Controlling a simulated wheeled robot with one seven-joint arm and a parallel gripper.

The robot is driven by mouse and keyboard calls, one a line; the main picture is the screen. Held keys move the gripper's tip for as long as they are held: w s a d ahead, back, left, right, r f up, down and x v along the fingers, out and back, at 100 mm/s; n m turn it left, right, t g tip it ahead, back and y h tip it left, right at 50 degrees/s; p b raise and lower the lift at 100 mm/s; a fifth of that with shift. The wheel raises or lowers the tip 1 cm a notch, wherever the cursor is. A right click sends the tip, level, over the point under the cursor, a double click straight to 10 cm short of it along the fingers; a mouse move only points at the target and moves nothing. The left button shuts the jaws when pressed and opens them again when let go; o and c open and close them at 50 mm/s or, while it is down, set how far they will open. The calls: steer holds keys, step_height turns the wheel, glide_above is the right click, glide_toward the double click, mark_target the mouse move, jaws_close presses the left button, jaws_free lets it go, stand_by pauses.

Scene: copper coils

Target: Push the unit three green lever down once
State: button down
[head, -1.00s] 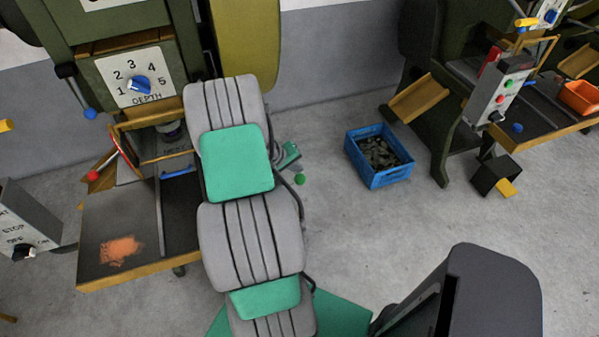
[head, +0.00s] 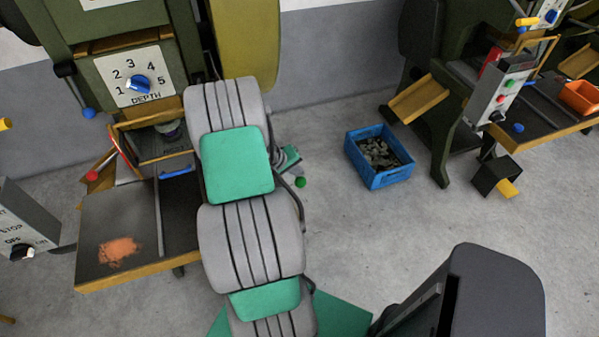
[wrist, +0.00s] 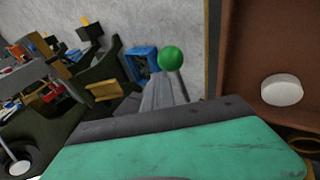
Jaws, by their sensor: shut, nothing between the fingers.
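The green lever's round ball (head: 300,182) shows in the head view just right of my arm, beside the left machine. Its rod is mostly hidden behind my arm. In the wrist view the green ball (wrist: 171,58) stands just beyond the tips of my grey fingers. My gripper (wrist: 168,90) is shut and empty. In the head view my gripper (head: 291,158) is partly hidden behind my arm, slightly above the ball in the picture. I cannot tell whether the fingers touch the ball. No unit number is readable.
The left machine has a depth dial (head: 137,84), a blue-ball lever (head: 89,113), a red-ball lever (head: 91,176) and a table with orange shavings (head: 120,252). A blue crate (head: 380,181) sits on open floor to the right, before another machine (head: 450,100).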

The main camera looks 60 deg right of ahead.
mark_target(299, 178)
steer(key=shift+s+a+f+b, duration=0.2)
steer(key=shift+f+b, duration=0.25)
steer(key=shift+f, duration=0.3)
steer(key=shift+s+a+f+b, duration=0.2)
steer(key=shift+f+b, duration=0.2)
steer(key=shift+f, duration=0.3)
stand_by(1.0)
stand_by(0.5)
steer(key=shift+w+d+r+p, duration=0.25)
steer(key=shift+r+p, duration=0.2)
steer(key=shift+r, duration=0.5)
steer(key=shift+w+d+r+p, duration=0.25)
steer(key=shift+r+p, duration=0.25)
steer(key=shift+r, duration=0.4)
steer(key=shift+w+d+r+p, duration=0.25)
steer(key=shift+r+p, duration=0.2)
steer(key=shift+r, duration=0.5)
steer(key=shift+r, duration=0.1)
steer(key=r, duration=0.1)
steer(key=w+d+r+p, duration=0.1)
steer(key=r, duration=0.1)
steer(key=r+p, duration=0.1)
steer(key=shift+w+d+r, duration=0.15)
steer(key=shift+r, duration=0.1)
